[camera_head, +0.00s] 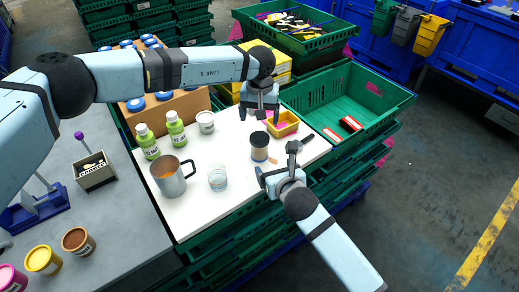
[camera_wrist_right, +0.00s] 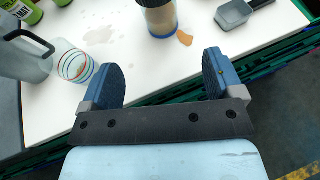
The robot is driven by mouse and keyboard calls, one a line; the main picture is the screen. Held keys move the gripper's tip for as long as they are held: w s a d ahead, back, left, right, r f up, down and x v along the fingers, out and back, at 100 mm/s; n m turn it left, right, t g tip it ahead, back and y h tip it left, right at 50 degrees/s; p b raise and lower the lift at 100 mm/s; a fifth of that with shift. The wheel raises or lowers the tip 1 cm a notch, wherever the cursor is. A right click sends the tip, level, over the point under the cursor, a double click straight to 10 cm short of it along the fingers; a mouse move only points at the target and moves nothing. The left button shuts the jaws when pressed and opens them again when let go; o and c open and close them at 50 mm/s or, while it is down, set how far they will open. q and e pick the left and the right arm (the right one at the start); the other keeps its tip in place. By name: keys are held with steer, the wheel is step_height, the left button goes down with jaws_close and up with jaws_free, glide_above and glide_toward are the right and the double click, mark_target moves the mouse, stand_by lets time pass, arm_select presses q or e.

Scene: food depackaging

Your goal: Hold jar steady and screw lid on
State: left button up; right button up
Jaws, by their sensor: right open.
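The jar (camera_head: 259,146) stands upright on the white board, with a tan band and a dark top. I cannot tell whether that dark top is the lid or the open mouth, and I see no separate lid. In the right wrist view the jar (camera_wrist_right: 158,18) is cut off by the top edge. My left gripper (camera_head: 260,112) hangs just behind the jar, fingers apart, with nothing visible between them. My right gripper (camera_head: 277,163) is open and empty in front of the jar, to its right; its fingers (camera_wrist_right: 161,80) also show in the right wrist view.
A glass (camera_head: 217,178) and a metal pitcher (camera_head: 169,177) stand left of the jar, with green bottles (camera_head: 176,130) and a white tub (camera_head: 206,122) behind. Green crates (camera_head: 345,95) border the board.

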mark_target(262, 152)
steer(key=x, duration=1.2)
steer(key=shift+w+a+f, duration=0.15)
steer(key=shift+w+f, duration=0.05)
steer(key=shift+w, duration=0.05)
